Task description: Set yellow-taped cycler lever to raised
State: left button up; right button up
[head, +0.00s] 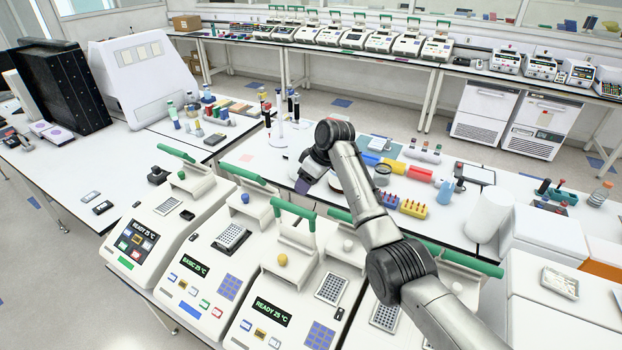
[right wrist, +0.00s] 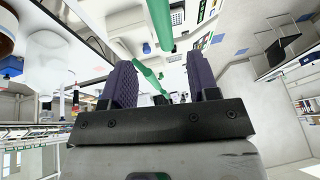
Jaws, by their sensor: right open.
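Several white thermal cyclers with green lever bars stand in a row on the near bench in the head view. One cycler (head: 262,290) has a yellow knob (head: 282,260); its green lever bar (head: 293,211) stands above its lid frame. I cannot make out yellow tape clearly on any cycler. My right gripper (head: 305,186), with purple fingers, is above and behind this bar. In the right wrist view my right gripper (right wrist: 161,80) is open, and a green bar (right wrist: 158,25) runs beyond and between its fingers. I cannot tell whether they touch. My left gripper is not in view.
Neighbouring cyclers, one with a blue knob (head: 245,198) and one with a white knob (head: 348,245), stand close on both sides. My right arm crosses over the cyclers at right.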

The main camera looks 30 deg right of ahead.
jog(key=shift+v, duration=1.05)
